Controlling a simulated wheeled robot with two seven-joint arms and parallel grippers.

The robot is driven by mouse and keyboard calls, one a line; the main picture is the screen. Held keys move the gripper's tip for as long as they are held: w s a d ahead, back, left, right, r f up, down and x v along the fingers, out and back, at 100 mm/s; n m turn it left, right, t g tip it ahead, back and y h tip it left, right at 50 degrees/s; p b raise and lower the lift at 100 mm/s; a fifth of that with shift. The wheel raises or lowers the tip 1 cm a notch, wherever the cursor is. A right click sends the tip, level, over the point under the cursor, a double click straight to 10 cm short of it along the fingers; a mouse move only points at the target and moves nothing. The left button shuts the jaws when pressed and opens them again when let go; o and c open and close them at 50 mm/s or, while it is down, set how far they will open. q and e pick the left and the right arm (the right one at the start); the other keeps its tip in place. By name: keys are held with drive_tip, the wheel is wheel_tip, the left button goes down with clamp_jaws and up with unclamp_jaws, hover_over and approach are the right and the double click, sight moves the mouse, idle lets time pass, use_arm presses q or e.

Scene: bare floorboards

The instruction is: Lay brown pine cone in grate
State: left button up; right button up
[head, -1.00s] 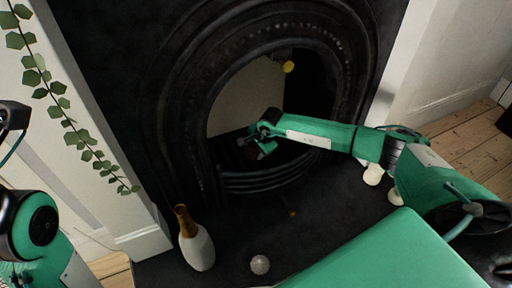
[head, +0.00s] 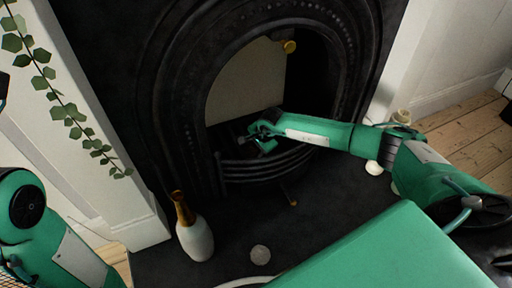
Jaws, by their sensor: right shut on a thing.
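The grate (head: 265,172) is a black iron basket with curved front bars, set in the dark arched fireplace. My right gripper (head: 257,138) reaches in from the right and is at the grate's top, just behind the front bars. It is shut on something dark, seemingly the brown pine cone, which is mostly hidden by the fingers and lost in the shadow. I cannot tell whether it touches the grate. My left arm shows at the left edge, but its gripper is out of view.
A small yellow-brown piece (head: 293,203) is below the grate. A leafy garland (head: 66,115) hangs at left. The hearth's middle is mostly clear.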

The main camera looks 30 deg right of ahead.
drive_tip(key=shift+f+b, duration=0.35)
drive_tip(key=shift+f, duration=0.25)
drive_tip(key=o, duration=1)
